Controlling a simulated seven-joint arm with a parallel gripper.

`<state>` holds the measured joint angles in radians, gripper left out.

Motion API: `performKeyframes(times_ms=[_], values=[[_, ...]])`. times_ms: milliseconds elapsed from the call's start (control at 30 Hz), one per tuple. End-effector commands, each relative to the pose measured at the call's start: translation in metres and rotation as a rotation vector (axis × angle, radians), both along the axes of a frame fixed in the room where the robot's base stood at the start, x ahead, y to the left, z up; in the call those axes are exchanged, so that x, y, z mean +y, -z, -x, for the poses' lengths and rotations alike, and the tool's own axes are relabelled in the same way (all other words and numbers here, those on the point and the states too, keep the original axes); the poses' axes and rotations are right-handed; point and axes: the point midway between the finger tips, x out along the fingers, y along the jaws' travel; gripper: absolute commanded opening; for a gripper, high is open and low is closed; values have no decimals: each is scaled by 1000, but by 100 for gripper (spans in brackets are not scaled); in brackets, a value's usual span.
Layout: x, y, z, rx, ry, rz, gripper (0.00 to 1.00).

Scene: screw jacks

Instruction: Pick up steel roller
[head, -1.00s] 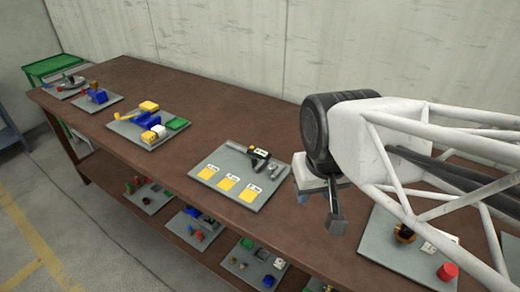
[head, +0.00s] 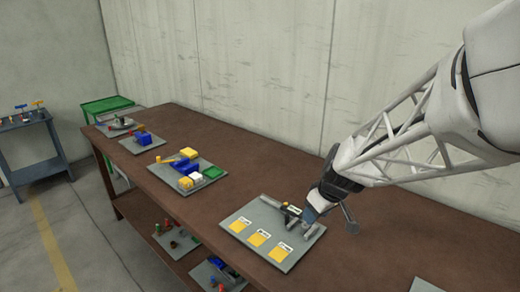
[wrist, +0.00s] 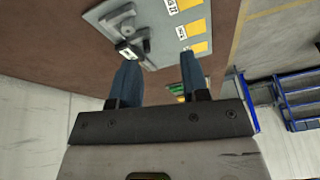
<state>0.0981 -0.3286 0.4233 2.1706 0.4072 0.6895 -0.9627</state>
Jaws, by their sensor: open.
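A grey plate (head: 262,254) lies on the brown bench. It bears a dark caliper-like tool (head: 281,207) and several yellow squares (head: 259,238). A small grey cylindrical piece (head: 309,230), likely the steel roller, lies on the plate's right side, partly hidden by my gripper (head: 309,214). My gripper is over the plate's right edge, tilted down; whether it touches the piece I cannot tell. In the wrist view, my gripper (wrist: 160,65) shows two blue fingers spread apart with nothing held between them. The grey plate (wrist: 158,32) lies beyond the fingertips; the roller is not clear there.
Another plate with yellow, blue and green parts (head: 187,170) stands further left on the bench. Smaller plates sit beyond it. A green tray (head: 107,103) is at the far end. A lower shelf (head: 155,232) holds more plates. The bench (head: 240,150) is bare along the wall.

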Motion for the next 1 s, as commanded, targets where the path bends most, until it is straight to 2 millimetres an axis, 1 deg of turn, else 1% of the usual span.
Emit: performKeyframes(times_ms=[33, 133, 200, 333, 400, 500, 867, 1000], values=[[-3, 14, -14, -5, -25, -3, 42], [-9, 35, -39, -30, -83, -1, 42], [-13, 49, -53, -46, -117, 0, 42], [-19, 69, -72, -68, -162, 5, 42], [-21, 76, -78, -76, -178, 9, 42], [-22, 80, -83, -83, -189, 10, 42], [-22, 82, -83, -84, -193, 11, 42], [-20, 88, -85, -82, -195, 10, 42]])
